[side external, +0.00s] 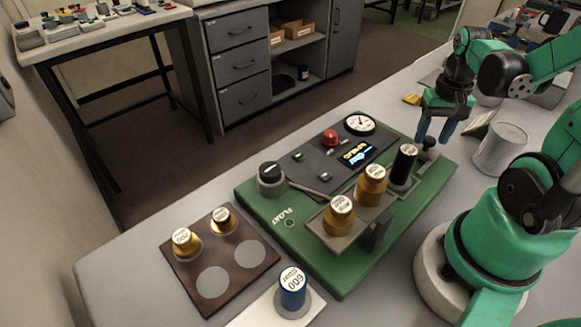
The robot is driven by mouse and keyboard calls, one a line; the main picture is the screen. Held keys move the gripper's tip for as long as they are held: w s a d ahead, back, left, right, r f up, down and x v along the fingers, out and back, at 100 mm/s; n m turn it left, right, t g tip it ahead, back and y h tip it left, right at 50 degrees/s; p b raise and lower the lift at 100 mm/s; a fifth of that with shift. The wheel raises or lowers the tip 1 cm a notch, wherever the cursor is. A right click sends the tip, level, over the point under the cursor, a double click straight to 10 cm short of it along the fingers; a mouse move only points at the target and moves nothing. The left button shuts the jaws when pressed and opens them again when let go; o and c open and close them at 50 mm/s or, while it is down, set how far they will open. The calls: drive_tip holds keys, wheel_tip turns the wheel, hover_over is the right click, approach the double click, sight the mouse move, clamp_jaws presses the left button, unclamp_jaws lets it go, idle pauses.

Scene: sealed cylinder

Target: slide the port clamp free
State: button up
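A green base (300,258) lies on the grey bench with a dark panel on it. My gripper (431,142) hangs over the base's far right corner, with its blue fingers pointing down and apart. A small grey-brown knob (428,153) stands there, just below and between the fingertips. Contact with it is not clear. I cannot tell for sure whether this knob is the port clamp. A thin rod (308,190) runs from a dark-capped knob (270,178) towards the bracket.
The panel has a red button (330,137), a gauge (359,124) and a lit display (357,154). A brown tray (190,285) holds two gold weights. A blue cylinder (293,290) stands on a white plate. A grey cup (500,150) stands close right of my gripper.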

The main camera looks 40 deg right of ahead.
sight(431, 138)
drive_tip(key=shift+o, duration=0.9)
drive_tip(key=shift+r, duration=0.1)
drive_tip(key=shift+r, duration=2.75)
drive_tip(key=w+a+r+n+t, duration=0.1)
drive_tip(key=w+a+n+t, duration=0.2)
drive_tip(key=a, duration=0.5)
drive_tip(key=w+a+r+n+t, duration=0.1)
drive_tip(key=w+a+n+t, duration=0.3)
drive_tip(key=w+a+n, duration=0.2)
drive_tip(key=a, duration=0.2)
drive_tip(key=shift+a, duration=0.35)
